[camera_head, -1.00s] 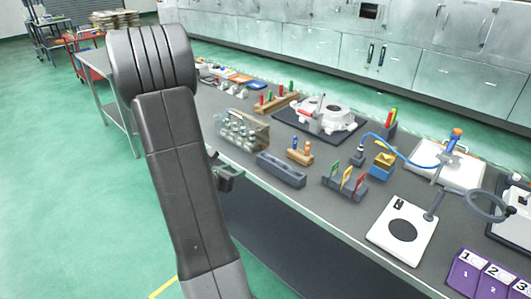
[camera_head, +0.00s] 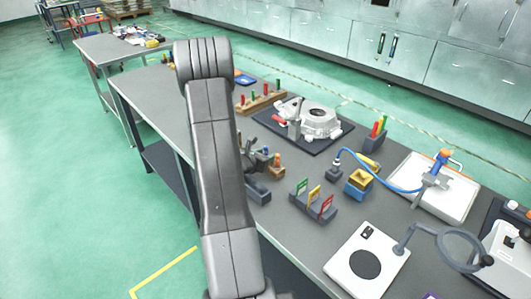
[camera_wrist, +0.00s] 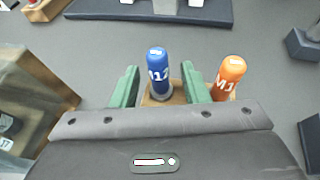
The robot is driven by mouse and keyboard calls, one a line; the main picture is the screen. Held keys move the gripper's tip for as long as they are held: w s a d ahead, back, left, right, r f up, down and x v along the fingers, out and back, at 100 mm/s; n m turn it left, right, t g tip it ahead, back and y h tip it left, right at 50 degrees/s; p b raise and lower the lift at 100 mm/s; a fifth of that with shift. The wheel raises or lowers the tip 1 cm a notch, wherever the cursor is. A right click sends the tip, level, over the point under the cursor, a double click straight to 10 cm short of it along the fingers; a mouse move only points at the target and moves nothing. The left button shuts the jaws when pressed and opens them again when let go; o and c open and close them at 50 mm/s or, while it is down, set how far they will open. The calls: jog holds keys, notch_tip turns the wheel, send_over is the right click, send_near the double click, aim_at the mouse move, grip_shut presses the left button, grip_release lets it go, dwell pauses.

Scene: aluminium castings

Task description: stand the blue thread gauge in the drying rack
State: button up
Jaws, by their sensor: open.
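The blue thread gauge (camera_wrist: 157,64), marked M12, stands upright in a small wooden stand (camera_wrist: 154,101) in the wrist view. An orange gauge (camera_wrist: 229,74) stands to its right. My gripper (camera_wrist: 160,86) is open, with one green finger on each side of the blue gauge. I cannot tell whether either finger touches it. In the head view my gripper (camera_head: 258,152) is at the wooden stand (camera_head: 278,172), and my arm hides part of this area. A dark grey block (camera_head: 258,191), partly hidden by my arm, lies in front; I cannot tell whether it is the drying rack.
A holder with green, yellow and red tags (camera_head: 314,202) stands to the right. A white casting (camera_head: 318,122) lies on a dark mat behind. A clear-sided box (camera_wrist: 35,100) is close at left in the wrist view. A yellow-and-blue block (camera_head: 358,183) stands further right.

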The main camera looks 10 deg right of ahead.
jog(key=shift+w+d+f, duration=0.15)
jog(key=shift+w+d, duration=0.1)
grip_shut()
